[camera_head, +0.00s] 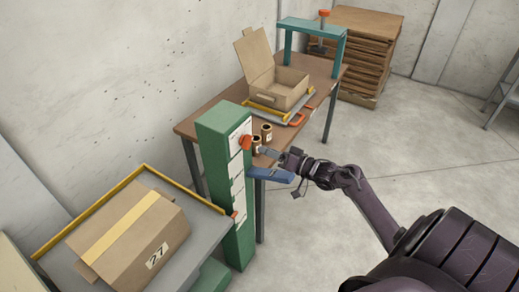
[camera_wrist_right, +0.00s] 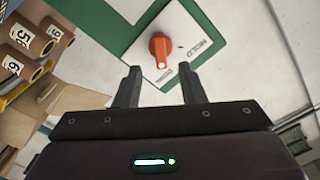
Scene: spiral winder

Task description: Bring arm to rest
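My right arm reaches in from the lower right of the head view, with its gripper (camera_head: 266,152) close to the green post (camera_head: 211,155). In the right wrist view my right gripper (camera_wrist_right: 160,82) is open, its two fingers apart with nothing between them. An orange knob (camera_wrist_right: 160,48) on a white panel (camera_wrist_right: 205,70) lies just beyond the fingertips. A label by the knob reads "HOLD"; another word is too small to read surely. The knob also shows in the head view (camera_head: 246,142). My left gripper is not in view.
A brown table (camera_head: 190,127) holds small rolls (camera_head: 266,131) and an open cardboard box (camera_head: 283,92). A blue ledge (camera_head: 271,175) juts out below the right gripper. A taped box marked 27 (camera_head: 135,235) sits on a grey surface.

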